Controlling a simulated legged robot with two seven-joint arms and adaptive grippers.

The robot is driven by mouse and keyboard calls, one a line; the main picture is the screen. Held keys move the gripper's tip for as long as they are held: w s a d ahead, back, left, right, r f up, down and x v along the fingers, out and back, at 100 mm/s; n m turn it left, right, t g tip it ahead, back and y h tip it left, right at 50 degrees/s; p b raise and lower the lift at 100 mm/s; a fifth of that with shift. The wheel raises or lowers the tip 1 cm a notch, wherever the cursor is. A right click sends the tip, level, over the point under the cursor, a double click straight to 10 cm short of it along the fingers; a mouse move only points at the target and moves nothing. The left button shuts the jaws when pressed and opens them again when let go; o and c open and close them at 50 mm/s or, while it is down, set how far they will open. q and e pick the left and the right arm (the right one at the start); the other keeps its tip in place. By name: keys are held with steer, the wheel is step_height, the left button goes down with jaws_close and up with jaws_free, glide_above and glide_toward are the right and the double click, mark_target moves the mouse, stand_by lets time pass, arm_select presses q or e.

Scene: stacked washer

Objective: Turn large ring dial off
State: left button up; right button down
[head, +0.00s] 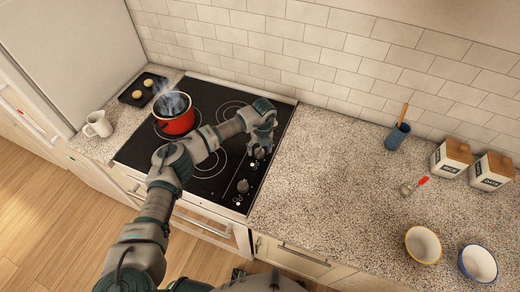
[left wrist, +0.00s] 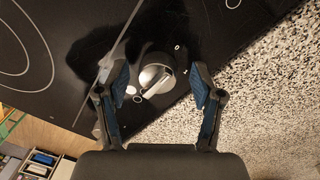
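The black cooktop (head: 200,100) has ring burners and dark dials along its right side. One dial (head: 243,186) stands near the front right corner. Another dial (head: 259,153) is farther back, just below my left gripper (head: 264,138). In the left wrist view, my left gripper (left wrist: 160,71) is open, with one fingertip on each side of a round silver dial (left wrist: 156,76) with a raised bar across it. Small white marks lie around this dial. I cannot tell whether the fingers touch it. My right gripper is not in view.
A steaming red pot (head: 174,114) stands on the cooktop's left. A white mug (head: 98,124) and dark tray (head: 143,90) are left of it. The speckled counter (head: 330,190) is clear right of the cooktop. Farther right are a blue utensil cup (head: 397,136), canisters (head: 451,158) and bowls (head: 423,245).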

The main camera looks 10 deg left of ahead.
mark_target(262, 150)
arm_select(q)
steer(key=shift+r, duration=0.1)
step_height(262, 150, up, 12)
steer(key=shift+w+d+f, duration=0.2)
steer(key=shift+d, duration=0.15)
stand_by(0.6)
